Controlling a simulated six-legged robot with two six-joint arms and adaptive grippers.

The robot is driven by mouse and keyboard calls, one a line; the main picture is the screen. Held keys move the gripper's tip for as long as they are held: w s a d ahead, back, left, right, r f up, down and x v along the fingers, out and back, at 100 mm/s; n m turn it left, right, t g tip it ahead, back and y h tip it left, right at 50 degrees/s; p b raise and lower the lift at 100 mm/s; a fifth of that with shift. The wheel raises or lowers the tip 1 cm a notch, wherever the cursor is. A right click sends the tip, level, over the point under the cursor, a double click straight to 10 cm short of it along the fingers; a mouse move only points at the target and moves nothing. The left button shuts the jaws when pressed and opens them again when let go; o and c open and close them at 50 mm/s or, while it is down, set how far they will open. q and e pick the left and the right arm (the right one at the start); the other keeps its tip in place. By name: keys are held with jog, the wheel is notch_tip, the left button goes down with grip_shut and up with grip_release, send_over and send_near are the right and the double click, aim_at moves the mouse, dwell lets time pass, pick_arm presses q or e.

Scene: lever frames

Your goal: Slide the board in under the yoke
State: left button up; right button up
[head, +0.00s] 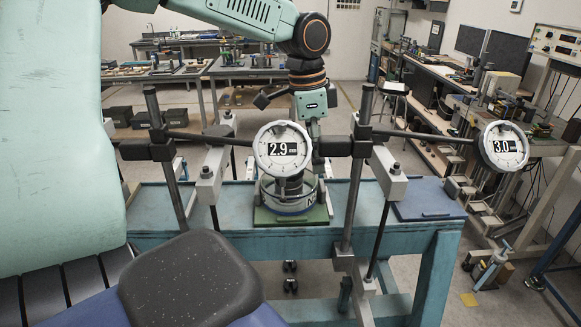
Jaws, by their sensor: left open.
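A green board (262,217) lies flat on the blue bench, with a round clear-and-white pot (290,201) standing on it. A flat blue board (428,198) lies at the right end of the bench. I cannot tell which is the task's board. A frame of dark posts, cross bars and clamps stands around the pot; I take its cross bar (335,146) for the yoke. My left gripper (291,185) is open above the pot, behind a round dial that hides much of it. Whether it touches anything is unclear. My right gripper is not in view.
The front dial (282,148) reads 2.9, and a right dial (504,146) on a long bar reads 3.0. Dark posts (358,170) rise on both sides of the pot. The blue bench (155,215) has bare room at left. Cluttered workbenches stand behind.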

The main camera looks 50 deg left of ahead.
aim_at(320, 185)
pick_arm(q)
jog(key=shift+s+f+b, duration=0.25)
jog(key=shift+f+b, duration=0.15)
jog(key=shift+f, duration=0.6)
jog(key=f+b, duration=0.1)
jog(key=w+f+b, duration=0.1)
jog(key=w+d+f+b, duration=0.1)
jog(key=shift+d+f, duration=0.1)
jog(key=shift+f, duration=0.3)
jog(key=shift+s+f+b, duration=0.2)
jog(key=shift+f+b, duration=0.25)
jog(key=shift+f, duration=0.8)
jog(key=shift+s+f, duration=0.2)
jog(key=shift+f, duration=0.25)
jog(key=shift+w+d+f, duration=0.15)
jog(key=shift+w+f, duration=0.1)
jog(key=shift+w, duration=0.1)
jog(key=shift+o, duration=0.6)
jog(key=shift+s, duration=0.15)
jog(key=c, duration=0.5)
jog(key=shift+s+d, duration=0.1)
jog(key=shift+s, duration=0.1)
jog(key=shift+c, duration=1.1)
